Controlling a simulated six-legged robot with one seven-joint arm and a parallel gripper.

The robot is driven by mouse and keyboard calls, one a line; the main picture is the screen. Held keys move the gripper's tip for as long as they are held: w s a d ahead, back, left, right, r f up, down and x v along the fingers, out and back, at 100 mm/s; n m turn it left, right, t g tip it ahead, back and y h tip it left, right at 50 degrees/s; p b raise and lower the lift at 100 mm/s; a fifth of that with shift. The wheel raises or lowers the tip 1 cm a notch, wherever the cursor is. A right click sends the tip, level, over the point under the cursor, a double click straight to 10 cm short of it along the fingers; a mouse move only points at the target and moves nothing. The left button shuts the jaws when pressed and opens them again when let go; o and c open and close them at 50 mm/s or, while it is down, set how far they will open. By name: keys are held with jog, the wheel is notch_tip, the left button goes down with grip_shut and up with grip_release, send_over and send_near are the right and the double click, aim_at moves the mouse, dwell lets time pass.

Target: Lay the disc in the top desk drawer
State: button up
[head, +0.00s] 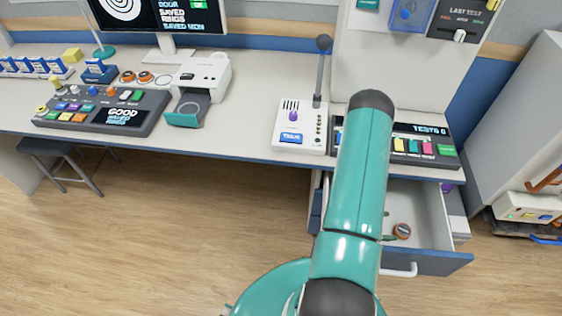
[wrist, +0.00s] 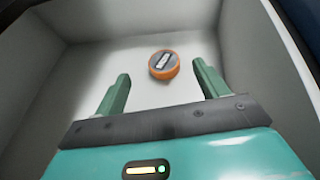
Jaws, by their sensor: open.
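The disc (wrist: 164,64), orange-rimmed with a dark grey top and a pale label, lies flat on the floor of the open top desk drawer (wrist: 255,45). In the head view my teal arm hides part of the drawer and most of the gripper.
The drawer front with its white handle (head: 400,270) stands out from the desk. Two similar orange discs (head: 136,77) lie on the desk by the white machine (head: 200,80). A stool (head: 65,160) stands under the desk at left. The wooden floor in front is clear.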

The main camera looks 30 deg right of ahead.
jog(key=w+a+r+m+y, duration=0.1)
jog(key=w+a+r+m, duration=0.2)
jog(key=r, duration=0.6)
jog(key=w+a+r+m+y, duration=0.1)
jog(key=w+a+r+m, duration=0.15)
jog(key=w+r, duration=0.4)
jog(key=w+a+r+m+y, duration=0.1)
jog(key=w+a+r+m, duration=0.15)
jog(key=r, duration=0.85)
jog(key=w+a+r+m+t+y, duration=0.1)
jog(key=a+r+t+y, duration=0.2)
jog(key=a+r, duration=0.4)
jog(key=w+a+r+m+t+y, duration=0.1)
jog(key=a+r+t, duration=0.4)
jog(key=a, duration=0.9)
jog(key=w+a+r+m+t+y, duration=0.1)
jog(key=a+r+t+y, duration=0.3)
jog(key=a+r, duration=0.6)
jog(key=shift+a+m+y, duration=0.5)
jog(key=shift+a+m, duration=0.2)
jog(key=shift+a, duration=0.15)
